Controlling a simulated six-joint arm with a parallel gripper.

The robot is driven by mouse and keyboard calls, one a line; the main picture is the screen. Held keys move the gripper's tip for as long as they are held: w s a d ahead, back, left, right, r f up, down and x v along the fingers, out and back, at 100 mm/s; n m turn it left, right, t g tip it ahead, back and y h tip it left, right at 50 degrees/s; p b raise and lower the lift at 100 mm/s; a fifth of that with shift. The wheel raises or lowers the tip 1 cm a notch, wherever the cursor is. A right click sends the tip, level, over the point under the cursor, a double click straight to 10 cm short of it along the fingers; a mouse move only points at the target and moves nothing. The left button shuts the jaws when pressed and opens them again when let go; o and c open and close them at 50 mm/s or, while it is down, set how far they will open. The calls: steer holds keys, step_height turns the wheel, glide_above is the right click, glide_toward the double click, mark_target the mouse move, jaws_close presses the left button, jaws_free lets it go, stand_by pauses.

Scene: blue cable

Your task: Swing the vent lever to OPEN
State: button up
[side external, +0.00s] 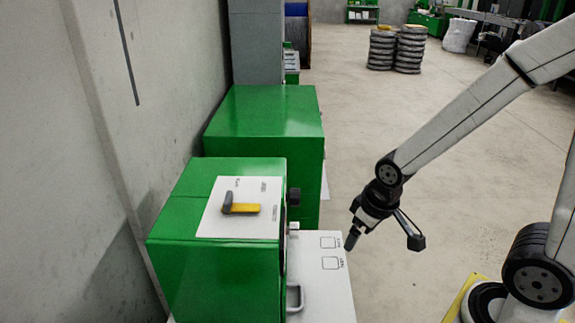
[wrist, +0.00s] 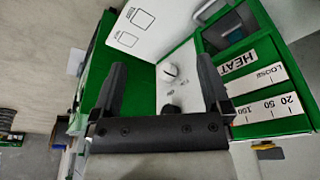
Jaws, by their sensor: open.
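The vent lever (side external: 243,209) appears to be the yellow bar with a dark grey end. It lies across a white label plate (side external: 268,193) on top of the near green box (side external: 218,285). The lettering on this plate is too small to read. My gripper (side external: 383,243) is open and empty, to the right of the box and apart from the lever. In the wrist view my gripper (wrist: 162,63) has its two dark fingers spread, with a white panel and dial knob (wrist: 168,72) showing between them.
A white board with printed outlines (side external: 325,285) lies right of the near box, beside a grey handle (side external: 295,297). A black knob (side external: 294,196) sticks out from the box's right side. A second green box (side external: 265,112) stands behind. Open floor lies to the right.

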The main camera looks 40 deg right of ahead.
steer(key=shift+a, duration=0.1)
steer(key=c, duration=0.7)
steer(key=shift+w+a+r+n, duration=0.1)
steer(key=shift+w+a+n, duration=0.1)
steer(key=shift+n, duration=0.1)
steer(key=c, duration=0.4)
steer(key=shift+w+a+r+n, duration=0.1)
steer(key=shift+w+a+n, duration=0.05)
steer(key=shift+a+n, duration=0.15)
jaws_close()
steer(key=w+a+r+n+t+h, duration=0.2)
steer(key=a+r+n, duration=0.5)
steer(key=a+n, duration=0.5)
steer(key=w+a+r+n+t+h, duration=0.1)
steer(key=w+a+r+n+h, duration=0.2)
steer(key=a+r+n, duration=0.4)
steer(key=shift+a+n+t+h, duration=0.4)
steer(key=shift+a+n+h, duration=0.3)
steer(key=shift+a+n, duration=2.6)
steer(key=shift+d, duration=0.2)
